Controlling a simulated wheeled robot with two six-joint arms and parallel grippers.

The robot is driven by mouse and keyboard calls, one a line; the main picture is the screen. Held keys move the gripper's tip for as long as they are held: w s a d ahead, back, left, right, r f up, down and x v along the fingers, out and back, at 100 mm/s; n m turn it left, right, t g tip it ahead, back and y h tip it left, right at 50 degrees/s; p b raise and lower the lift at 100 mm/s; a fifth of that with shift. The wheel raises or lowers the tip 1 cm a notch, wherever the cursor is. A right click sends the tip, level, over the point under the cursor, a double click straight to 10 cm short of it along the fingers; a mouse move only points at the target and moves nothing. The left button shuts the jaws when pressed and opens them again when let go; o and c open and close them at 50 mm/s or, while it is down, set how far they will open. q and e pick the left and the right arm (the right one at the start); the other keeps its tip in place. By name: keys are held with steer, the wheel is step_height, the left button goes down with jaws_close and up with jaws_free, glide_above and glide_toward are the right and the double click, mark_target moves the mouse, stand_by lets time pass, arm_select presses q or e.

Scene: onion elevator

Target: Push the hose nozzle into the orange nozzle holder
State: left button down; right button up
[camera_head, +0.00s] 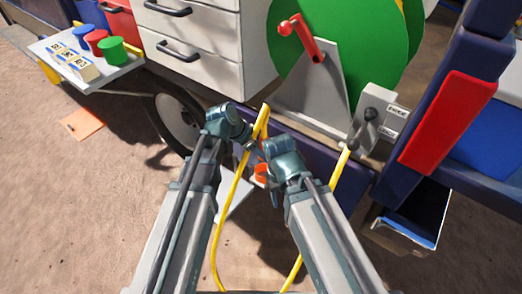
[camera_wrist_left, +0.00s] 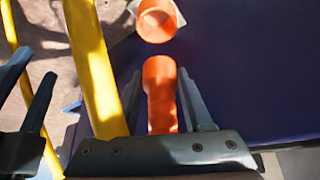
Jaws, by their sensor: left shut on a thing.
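My left gripper (camera_wrist_left: 163,92) is shut on the orange hose nozzle (camera_wrist_left: 160,88), which sits between its two fingers. The nozzle tip points at the orange nozzle holder (camera_wrist_left: 157,18), a round open cup just ahead. A small gap shows between nozzle and holder. In the head view the holder (camera_head: 262,172) is partly hidden by my arms, and the left gripper (camera_head: 250,147) is beside it. The yellow hose (camera_head: 230,195) loops down past my left arm. My right gripper (camera_wrist_left: 42,62) shows its fingers apart at the left of the wrist view, with nothing visibly held.
A green reel (camera_head: 385,40) with a red crank (camera_head: 305,38) stands behind my grippers. White drawers (camera_head: 190,50) are at upper left, a lever box (camera_head: 372,118) at right. The dark blue cart panel (camera_wrist_left: 240,70) lies close to the nozzle. An open bin (camera_head: 415,225) is lower right.

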arm_select(q)
steer(key=b, duration=0.7)
glide_toward(261, 166)
steer(key=shift+s+d+f, duration=0.2)
steer(key=shift+d+f, duration=0.75)
steer(key=shift+d, duration=0.15)
steer(key=shift+s+d+f, duration=0.25)
steer(key=shift+d+f, duration=0.7)
steer(key=shift+d, duration=0.15)
steer(key=shift+f+b, duration=0.3)
steer(key=shift+b, duration=0.1)
steer(key=shift+f, duration=0.15)
steer(key=shift+f+b, duration=0.1)
steer(key=shift+b, duration=0.2)
